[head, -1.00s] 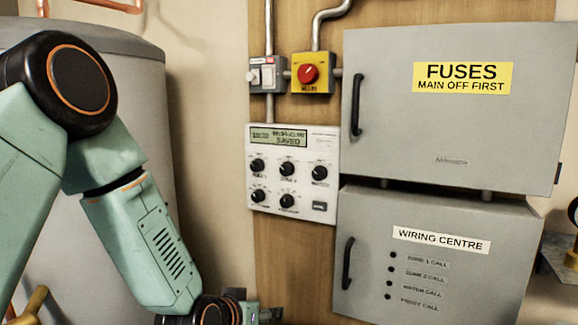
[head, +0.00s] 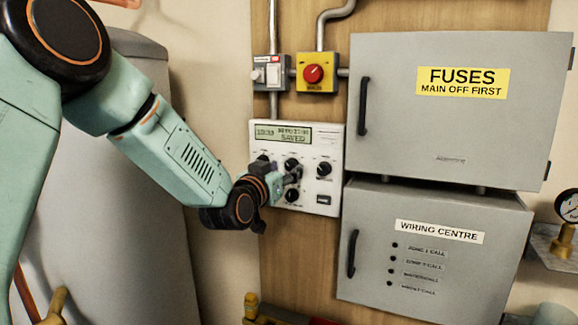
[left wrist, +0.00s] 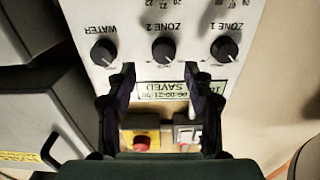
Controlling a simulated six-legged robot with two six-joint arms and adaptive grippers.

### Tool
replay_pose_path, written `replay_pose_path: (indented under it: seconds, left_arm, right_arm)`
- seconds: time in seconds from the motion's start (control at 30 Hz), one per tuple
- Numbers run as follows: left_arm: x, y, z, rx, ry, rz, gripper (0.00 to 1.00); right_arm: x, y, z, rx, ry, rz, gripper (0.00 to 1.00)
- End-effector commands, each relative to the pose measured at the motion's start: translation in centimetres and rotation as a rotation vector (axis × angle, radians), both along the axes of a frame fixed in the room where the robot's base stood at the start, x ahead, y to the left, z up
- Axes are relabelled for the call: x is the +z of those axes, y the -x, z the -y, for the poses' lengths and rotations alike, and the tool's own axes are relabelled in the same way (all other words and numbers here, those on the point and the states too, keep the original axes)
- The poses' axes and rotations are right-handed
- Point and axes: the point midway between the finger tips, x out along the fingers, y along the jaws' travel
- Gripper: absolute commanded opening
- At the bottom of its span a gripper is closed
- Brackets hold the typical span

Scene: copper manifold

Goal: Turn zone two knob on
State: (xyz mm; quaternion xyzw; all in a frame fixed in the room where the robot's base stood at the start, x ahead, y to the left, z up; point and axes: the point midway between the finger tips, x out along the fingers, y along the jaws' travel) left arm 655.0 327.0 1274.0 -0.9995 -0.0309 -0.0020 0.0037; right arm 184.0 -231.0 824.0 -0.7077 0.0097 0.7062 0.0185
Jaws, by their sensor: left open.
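The zone two knob (head: 291,164) is the black middle one in the top row of a white control panel (head: 332,205). In the left wrist view, which is upside down, the zone two knob (left wrist: 164,51) has a white pointer line and the label ZONE 2. My left gripper (head: 294,179) is at the panel, just below that knob in the head view. In the left wrist view its two dark fingers (left wrist: 160,72) are apart and empty, with the knob ahead between their tips. I cannot tell whether they touch the panel. My right gripper is not in view.
The zone 1 knob (left wrist: 226,48) and water knob (left wrist: 104,52) flank it closely. The display (head: 283,135) reads SAVED. A yellow switch box with a red knob (head: 314,74) is above. The fuse box (head: 460,130) and wiring centre box (head: 450,265) stand right.

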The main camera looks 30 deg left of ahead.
Motion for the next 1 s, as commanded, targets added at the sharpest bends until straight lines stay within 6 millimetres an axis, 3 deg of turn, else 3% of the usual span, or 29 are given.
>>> replay_pose_path:
  seconds: [0.27, 0.67, 1.0]
  left_arm:
    - [0.0, -2.9, -0.1, -0.003, 0.0, -0.002, 0.53]
    - [-0.1, -3.3, -0.2, -0.005, 0.002, -0.002, 0.52]
    - [0.0, -3.3, -0.3, -0.004, 0.003, -0.002, 0.23]
  right_arm:
    - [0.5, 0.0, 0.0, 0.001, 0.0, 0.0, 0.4]
    - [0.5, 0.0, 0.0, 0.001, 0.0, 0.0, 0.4]
    - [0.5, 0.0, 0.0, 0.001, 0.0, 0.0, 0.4]
